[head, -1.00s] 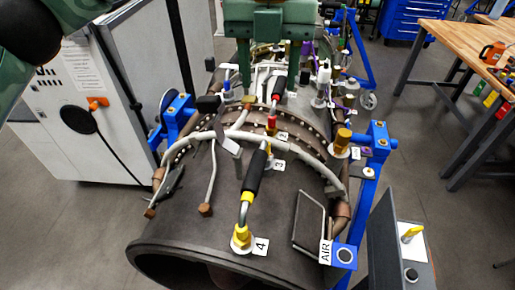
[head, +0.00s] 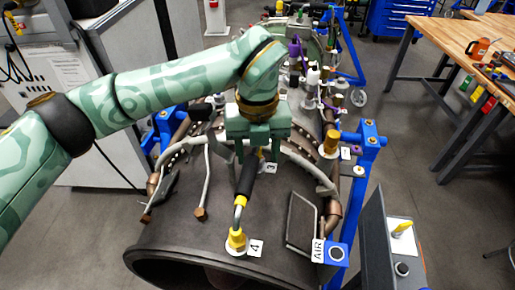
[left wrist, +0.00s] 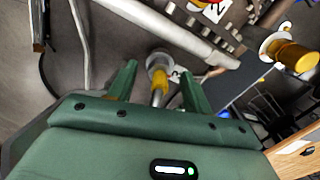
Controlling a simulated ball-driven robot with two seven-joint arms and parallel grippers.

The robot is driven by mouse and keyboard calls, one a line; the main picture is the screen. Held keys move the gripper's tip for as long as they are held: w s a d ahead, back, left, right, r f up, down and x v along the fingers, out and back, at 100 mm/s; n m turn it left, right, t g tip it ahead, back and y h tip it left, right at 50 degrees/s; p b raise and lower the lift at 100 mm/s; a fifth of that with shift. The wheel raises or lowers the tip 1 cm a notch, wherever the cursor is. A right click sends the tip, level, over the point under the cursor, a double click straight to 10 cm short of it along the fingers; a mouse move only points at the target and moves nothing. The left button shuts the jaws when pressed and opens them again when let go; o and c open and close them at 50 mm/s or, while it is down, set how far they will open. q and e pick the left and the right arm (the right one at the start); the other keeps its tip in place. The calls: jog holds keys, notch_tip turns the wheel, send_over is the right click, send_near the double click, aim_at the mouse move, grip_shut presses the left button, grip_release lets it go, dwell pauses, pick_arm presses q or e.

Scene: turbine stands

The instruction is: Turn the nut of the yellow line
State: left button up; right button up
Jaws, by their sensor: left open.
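The yellow line runs over the dark casing (head: 190,235) as a black sleeve (head: 246,178), then a yellow collar and a bent silver tube. It ends in a yellow nut (head: 236,240) on a pale round base beside label 4 (head: 255,248). The yellow nut also shows in the left wrist view (left wrist: 159,82), beyond and between the fingers. My left gripper (head: 257,156) is open, fingers down, over the upper end of the black sleeve and up the picture from the nut. It also shows in the left wrist view (left wrist: 159,88). My right gripper is not in view.
A gold fitting (head: 331,143) stands on the casing's right side, near a blue bracket (head: 365,150). A dark panel with an AIR label (head: 318,250) lies lower right. Brown-ended pipes (head: 201,214) lie left of the line. A wooden workbench (head: 470,45) stands at upper right.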

pick_arm(q)
jog(key=shift+f, duration=0.25)
jog(key=c, duration=1)
jog(key=shift+m, duration=0.4)
jog(key=shift+m+b, duration=0.3)
jog(key=shift+b, duration=0.05)
jog(key=shift+m+b, duration=0.45)
jog(key=shift+m, duration=0.65)
jog(key=shift+m+b, duration=0.55)
jog(key=shift+m, duration=1.25)
